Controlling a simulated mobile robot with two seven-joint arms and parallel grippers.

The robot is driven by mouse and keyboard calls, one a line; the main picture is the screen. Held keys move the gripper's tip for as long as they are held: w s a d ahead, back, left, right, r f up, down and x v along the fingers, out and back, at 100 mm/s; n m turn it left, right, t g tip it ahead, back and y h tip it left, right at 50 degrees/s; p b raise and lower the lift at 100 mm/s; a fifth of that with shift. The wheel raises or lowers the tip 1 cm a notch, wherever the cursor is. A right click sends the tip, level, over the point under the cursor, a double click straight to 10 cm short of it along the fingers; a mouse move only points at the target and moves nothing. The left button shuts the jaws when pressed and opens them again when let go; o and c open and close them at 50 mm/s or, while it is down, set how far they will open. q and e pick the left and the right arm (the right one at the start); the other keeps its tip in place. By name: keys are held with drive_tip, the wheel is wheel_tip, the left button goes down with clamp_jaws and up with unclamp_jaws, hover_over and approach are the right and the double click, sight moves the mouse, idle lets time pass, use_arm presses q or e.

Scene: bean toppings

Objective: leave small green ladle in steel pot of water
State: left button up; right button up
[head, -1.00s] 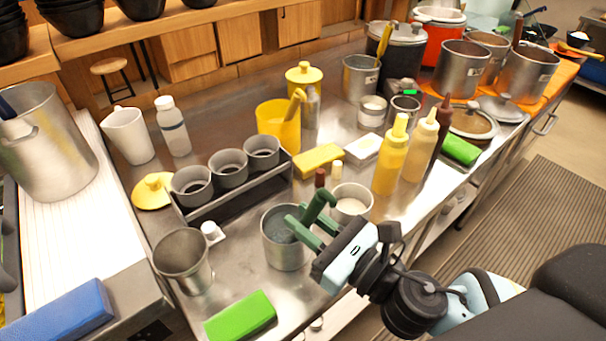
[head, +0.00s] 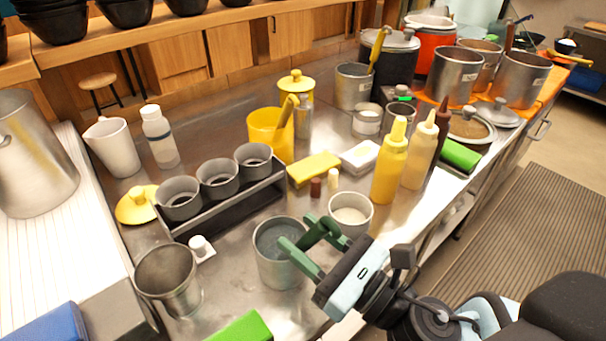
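The steel pot of water (head: 279,268) stands on the steel counter at the front centre, with grey-blue water inside. My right gripper (head: 305,233) reaches over its right rim from the lower right, with dark green fingers spread apart. A short green piece (head: 312,233), which looks like the small green ladle's handle, slants over the pot's right rim beside the upper finger. Green on green makes its edge against the finger hard to tell. The ladle's bowl is not visible. My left gripper is not in view.
An empty steel pot (head: 168,285) stands to the left, a cup of white content (head: 350,214) close behind the gripper. A rack of grey cups (head: 225,205), yellow sponge (head: 314,168) and sauce bottles (head: 390,165) stand farther back. A green sponge (head: 241,330) lies in front.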

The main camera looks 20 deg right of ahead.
drive_tip(key=shift+o, duration=0.2)
drive_tip(key=shift+s+d+f, duration=0.1)
drive_tip(key=shift+s, duration=0.1)
drive_tip(key=p+v, duration=0.1)
drive_tip(key=v, duration=0.6)
drive_tip(key=shift+s, duration=0.15)
drive_tip(key=shift+d, duration=0.15)
idle(0.5)
